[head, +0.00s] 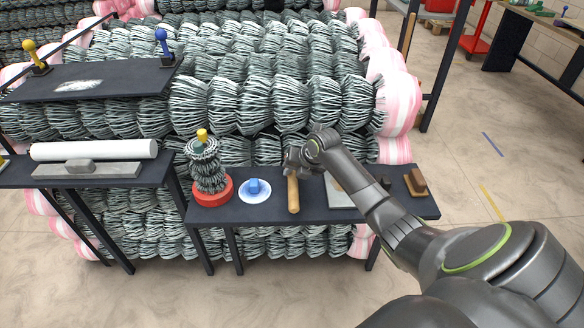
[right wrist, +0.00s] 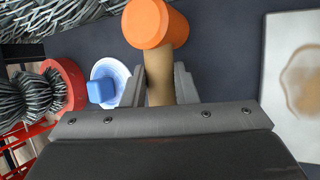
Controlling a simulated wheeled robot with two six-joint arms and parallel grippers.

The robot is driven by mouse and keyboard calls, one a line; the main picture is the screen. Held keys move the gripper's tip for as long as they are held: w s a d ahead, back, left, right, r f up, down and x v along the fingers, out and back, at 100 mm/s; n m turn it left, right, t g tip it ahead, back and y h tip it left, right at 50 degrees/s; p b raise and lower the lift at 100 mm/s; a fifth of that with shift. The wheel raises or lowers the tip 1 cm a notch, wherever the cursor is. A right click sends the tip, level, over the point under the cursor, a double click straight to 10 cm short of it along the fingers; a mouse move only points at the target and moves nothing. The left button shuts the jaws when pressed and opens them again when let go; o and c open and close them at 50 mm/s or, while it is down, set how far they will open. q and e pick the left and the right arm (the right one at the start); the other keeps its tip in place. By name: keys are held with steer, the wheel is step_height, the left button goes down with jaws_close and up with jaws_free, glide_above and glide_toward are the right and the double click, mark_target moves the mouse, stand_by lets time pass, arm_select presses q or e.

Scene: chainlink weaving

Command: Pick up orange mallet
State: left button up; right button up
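The orange mallet has an orange head (right wrist: 155,24) and a tan handle (right wrist: 160,75), seen close up in the right wrist view. In the head view its handle (head: 293,194) points toward the front edge of the dark table, and its head is hidden behind my right gripper. My right gripper (head: 299,168) is over the mallet. Whether the mallet is lifted off the table is hard to tell. My left gripper is not in view.
On the dark table (head: 255,213), a blue block on a white-blue dish (head: 255,196) and a red base with a wire coil (head: 212,192) stand left of the mallet. A pale panel (head: 338,192) and brown block (head: 416,185) are to the right. Chainlink rolls (head: 240,105) rise behind.

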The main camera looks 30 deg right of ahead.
jaws_close()
steer(key=shift+r, duration=0.2)
step_height(320, 180, up, 28)
steer(key=shift+f+b, duration=0.15)
steer(key=shift+b, duration=0.25)
jaws_free()
jaws_close()
